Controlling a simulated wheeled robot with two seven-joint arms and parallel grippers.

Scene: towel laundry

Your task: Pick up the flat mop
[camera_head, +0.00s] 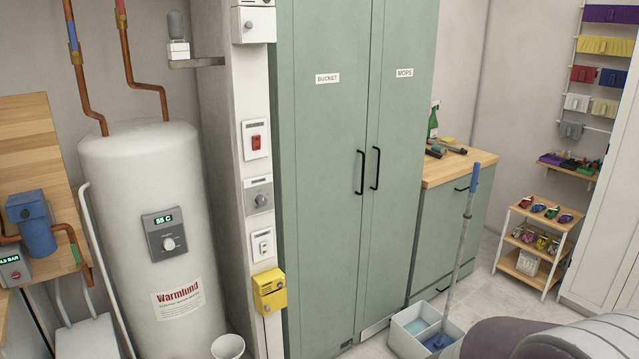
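A mop (463,235) with a grey pole and a blue top grip leans slightly, its lower end in a white two-compartment bucket (402,341) on the floor. The pole stands in front of a green base cabinet. Neither of my grippers shows in this view.
A tall green cabinet labelled BUCKET and MOPS (345,180) is closed. A white water heater (150,240) stands on the left. A low wooden-shelved rack (533,268) stands at the right. Some tiled floor (485,300) is free between bucket and rack.

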